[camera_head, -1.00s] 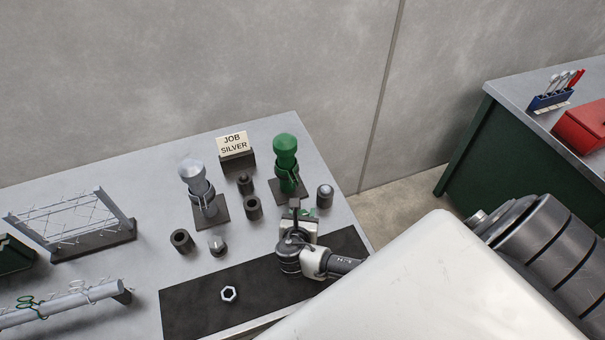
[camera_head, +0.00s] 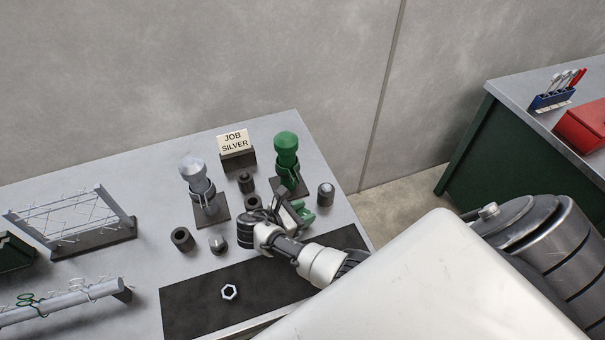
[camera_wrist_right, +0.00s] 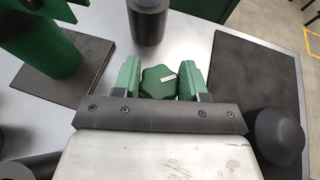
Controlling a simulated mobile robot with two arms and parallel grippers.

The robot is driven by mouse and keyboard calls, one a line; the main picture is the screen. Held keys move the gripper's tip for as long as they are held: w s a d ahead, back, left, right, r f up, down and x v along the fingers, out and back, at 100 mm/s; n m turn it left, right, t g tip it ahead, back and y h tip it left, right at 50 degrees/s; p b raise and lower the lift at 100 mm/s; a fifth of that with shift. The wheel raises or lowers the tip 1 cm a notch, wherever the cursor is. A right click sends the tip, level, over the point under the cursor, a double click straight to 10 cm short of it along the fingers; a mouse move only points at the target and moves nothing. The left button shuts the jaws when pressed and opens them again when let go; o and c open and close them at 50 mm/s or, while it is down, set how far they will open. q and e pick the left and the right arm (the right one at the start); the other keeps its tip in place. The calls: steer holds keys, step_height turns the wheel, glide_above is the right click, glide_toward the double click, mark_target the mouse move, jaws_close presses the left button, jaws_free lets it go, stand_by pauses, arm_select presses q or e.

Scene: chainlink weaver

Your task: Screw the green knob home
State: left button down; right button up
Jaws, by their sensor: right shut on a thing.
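The green knob (camera_wrist_right: 158,83), with a white mark on its lobed top, sits between the two green fingers of my right gripper (camera_wrist_right: 160,81) in the right wrist view. The fingers are shut on its sides. What lies under the knob is hidden. In the head view my right gripper (camera_head: 298,212) is low at the bench, just in front of the green post (camera_head: 287,155) on its dark base plate. The knob cannot be told apart from the fingers there. My left gripper is not in view.
A silver post (camera_head: 194,175) stands left of the green one. Dark cylinders (camera_head: 182,239) and a grey knob (camera_head: 217,244) stand nearby. A dark cylinder (camera_head: 326,194) is close to the right of my gripper. The dark mat (camera_head: 195,300) in front holds a ring nut (camera_head: 229,292).

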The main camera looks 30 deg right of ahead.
steer(key=shift+w+d+r+m+g, duration=0.1)
steer(key=shift+m+g, duration=0.3)
steer(key=shift+g, duration=0.1)
steer(key=o, duration=0.8)
steer(key=shift+d, duration=0.1)
steer(key=shift+o, duration=0.2)
steer(key=b+v, duration=0.2)
steer(key=v, duration=0.7)
steer(key=shift+a, duration=0.45)
steer(key=shift+a+r, duration=0.25)
steer(key=shift+a, duration=0.15)
